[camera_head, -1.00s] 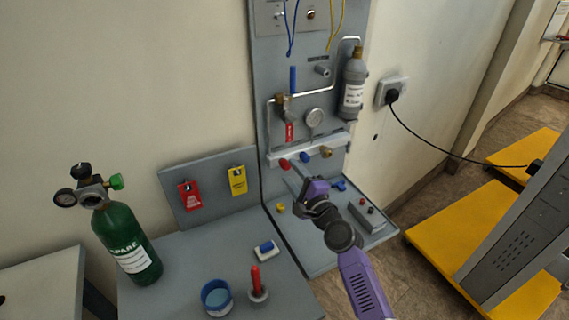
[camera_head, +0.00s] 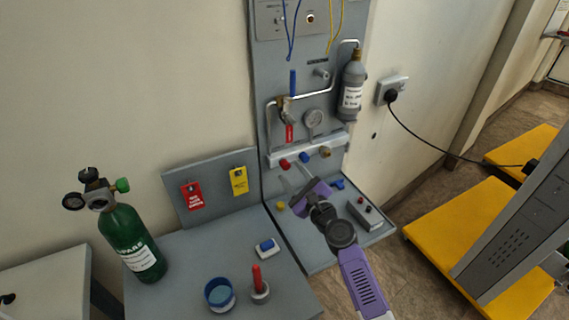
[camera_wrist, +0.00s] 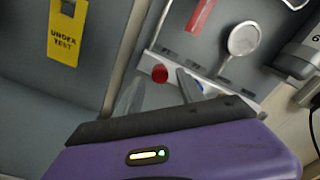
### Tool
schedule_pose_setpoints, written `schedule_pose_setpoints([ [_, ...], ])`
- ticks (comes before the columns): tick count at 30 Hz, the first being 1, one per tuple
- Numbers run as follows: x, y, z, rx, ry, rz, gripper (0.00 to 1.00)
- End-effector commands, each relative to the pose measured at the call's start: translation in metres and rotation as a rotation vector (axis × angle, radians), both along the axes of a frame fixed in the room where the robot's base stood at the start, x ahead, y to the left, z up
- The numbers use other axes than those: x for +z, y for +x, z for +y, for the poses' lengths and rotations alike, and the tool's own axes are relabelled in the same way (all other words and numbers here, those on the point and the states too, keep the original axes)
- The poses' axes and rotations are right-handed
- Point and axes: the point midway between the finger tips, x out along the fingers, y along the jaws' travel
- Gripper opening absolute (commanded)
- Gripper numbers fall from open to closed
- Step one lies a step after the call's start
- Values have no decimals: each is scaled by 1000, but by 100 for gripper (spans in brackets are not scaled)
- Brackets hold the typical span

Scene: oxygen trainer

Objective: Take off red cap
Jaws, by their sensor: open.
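The red cap (camera_head: 285,164) sits at the left end of the pale rail on the grey panel, with a blue cap (camera_head: 304,157) and a brass fitting (camera_head: 326,152) to its right. In the wrist view the red cap (camera_wrist: 160,73) shows round, just beyond the fingertips. My gripper (camera_head: 295,180) is open and empty, a little below the red cap and apart from it. In the wrist view my gripper's (camera_wrist: 158,88) two grey fingers point up toward the cap, one at either side below it. The blue cap is mostly hidden by the right finger there.
Red (camera_head: 192,196) and yellow (camera_head: 238,181) tags hang at left. A green bottle (camera_head: 130,240), blue bowl (camera_head: 219,294) and red-handled tool (camera_head: 258,284) stand on the table.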

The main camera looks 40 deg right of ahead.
Motion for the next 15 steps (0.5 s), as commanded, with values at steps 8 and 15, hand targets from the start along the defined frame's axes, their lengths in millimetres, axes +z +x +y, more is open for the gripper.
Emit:
schedule_pose_setpoints([
  [8, 0, 0, 0, 0, 94, -27, 45],
  [15, 0, 0, 0, 0, 93, -27, 45],
])
